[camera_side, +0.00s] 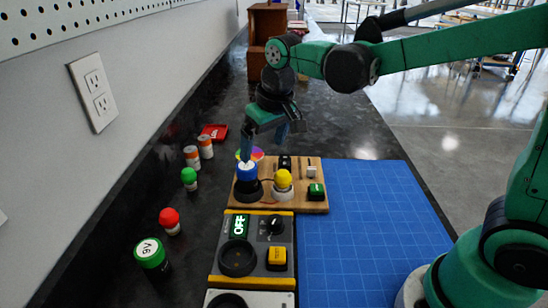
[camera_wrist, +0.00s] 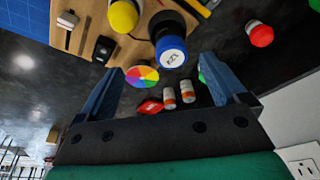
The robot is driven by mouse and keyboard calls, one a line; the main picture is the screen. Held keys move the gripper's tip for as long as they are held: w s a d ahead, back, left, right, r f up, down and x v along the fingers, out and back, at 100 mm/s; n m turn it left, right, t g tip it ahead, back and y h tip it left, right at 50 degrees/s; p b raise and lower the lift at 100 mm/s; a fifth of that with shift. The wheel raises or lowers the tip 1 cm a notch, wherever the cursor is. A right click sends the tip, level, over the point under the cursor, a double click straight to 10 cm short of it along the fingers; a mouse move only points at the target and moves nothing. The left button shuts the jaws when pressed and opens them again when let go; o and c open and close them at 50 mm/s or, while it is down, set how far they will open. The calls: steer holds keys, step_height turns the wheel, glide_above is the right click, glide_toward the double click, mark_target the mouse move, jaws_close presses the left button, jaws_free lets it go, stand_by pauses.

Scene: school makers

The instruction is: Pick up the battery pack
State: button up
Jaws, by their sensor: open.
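A blue-topped cylinder with a white label (camera_side: 247,172) stands in a black round holder at the left of the wooden board (camera_side: 318,205). It looks like a battery pack; it also shows in the wrist view (camera_wrist: 171,53). A green-topped cylinder with a label (camera_side: 150,251), also like a battery pack, stands on the dark counter at the lower left. My gripper (camera_side: 264,150) is open and empty, pointing down over the board's far side. In the wrist view the blue top lies between and beyond my fingertips (camera_wrist: 161,63).
Red (camera_side: 169,218) and green (camera_side: 189,176) bulbs and two orange-white cylinders (camera_side: 205,146) stand near the wall. The blue mat (camera_side: 360,220) is clear.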

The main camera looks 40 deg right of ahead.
mark_target(247, 166)
steer(key=shift+g, duration=0.6)
steer(key=w+f, duration=0.1)
steer(key=w+a+f, duration=0.1)
steer(key=w+f, duration=0.1)
steer(key=shift+w+a+f, duration=0.1)
steer(key=shift+w+a, duration=0.05)
steer(key=shift+a, duration=0.05)
steer(key=shift+w+f, duration=0.2)
steer(key=shift+f, duration=1.15)
steer(key=shift+w+f, duration=0.2)
steer(key=shift+f, duration=1.15)
steer(key=shift+c, duration=0.2)
jaws_close()
